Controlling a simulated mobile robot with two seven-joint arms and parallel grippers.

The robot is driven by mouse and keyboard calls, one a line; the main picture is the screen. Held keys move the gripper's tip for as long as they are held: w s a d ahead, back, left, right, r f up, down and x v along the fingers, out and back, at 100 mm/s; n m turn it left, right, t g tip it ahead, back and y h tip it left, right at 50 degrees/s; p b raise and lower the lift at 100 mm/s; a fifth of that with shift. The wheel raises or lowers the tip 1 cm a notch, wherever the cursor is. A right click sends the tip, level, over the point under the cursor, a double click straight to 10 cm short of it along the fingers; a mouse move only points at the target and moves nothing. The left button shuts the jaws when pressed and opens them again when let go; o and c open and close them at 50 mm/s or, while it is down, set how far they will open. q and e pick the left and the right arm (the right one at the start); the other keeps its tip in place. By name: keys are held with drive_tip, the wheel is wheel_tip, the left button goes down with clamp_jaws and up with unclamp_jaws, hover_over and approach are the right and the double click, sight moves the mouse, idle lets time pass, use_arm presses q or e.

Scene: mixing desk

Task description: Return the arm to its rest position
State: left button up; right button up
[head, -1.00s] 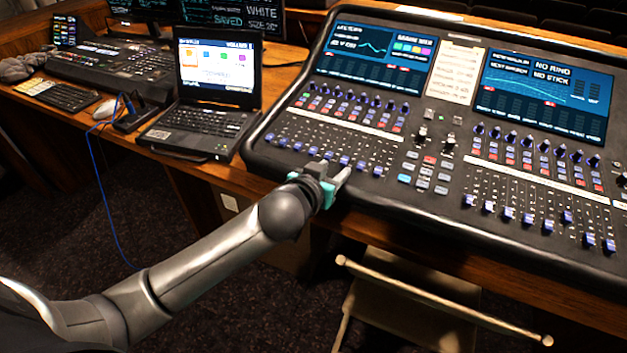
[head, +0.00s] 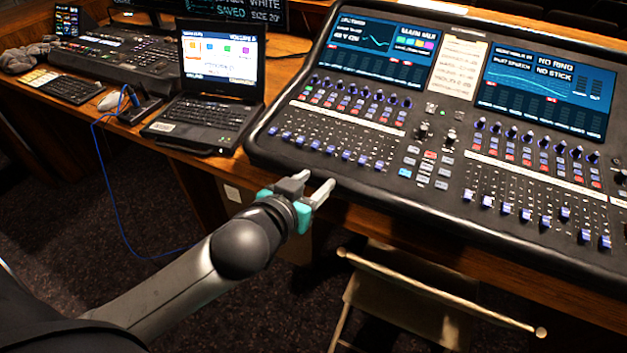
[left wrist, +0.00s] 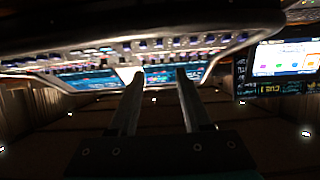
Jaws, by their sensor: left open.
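My left gripper (head: 312,188) is open and empty in the head view, just in front of the desk's front edge. Its two grey fingers with teal parts point toward the mixing console (head: 350,184), apart from its faders. In the left wrist view the two fingers (left wrist: 158,100) stand apart with nothing between them. The console (left wrist: 120,52) shows blurred beyond them. My right gripper is in neither view.
A laptop (head: 205,122) stands open left of the console. A blue cable (head: 108,190) hangs off the desk on the left. A folding chair (head: 410,300) stands below the console's front. The wooden desk edge (head: 350,205) runs close by my left gripper.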

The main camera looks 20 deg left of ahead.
use_arm(q)
drive_tip(key=shift+f, duration=0.1)
drive_tip(key=s+a+f+g, duration=0.2)
drive_tip(key=s+f, duration=0.1)
drive_tip(key=f, duration=0.8)
drive_tip(key=s+a+f+m+g+y, duration=0.1)
drive_tip(key=s+f+g, duration=0.15)
drive_tip(key=f, duration=0.75)
drive_tip(key=s+a+f+g, duration=0.2)
drive_tip(key=s+f, duration=0.2)
drive_tip(key=f, duration=0.7)
drive_tip(key=s+d+f+g, duration=0.1)
drive_tip(key=s+f+g, duration=0.1)
drive_tip(key=s+f, duration=0.3)
drive_tip(key=s+d+f+g, duration=0.1)
drive_tip(key=s+f, duration=0.4)
drive_tip(key=s, duration=0.8)
drive_tip(key=s+d+f+m+g, duration=0.1)
drive_tip(key=s+f+g, duration=0.2)
drive_tip(key=s, duration=0.6)
wheel_tip(320, 180, down, 3)
drive_tip(key=shift+d+r+h, duration=0.15)
drive_tip(key=shift+d+h, duration=0.15)
drive_tip(key=shift+d, duration=0.1)
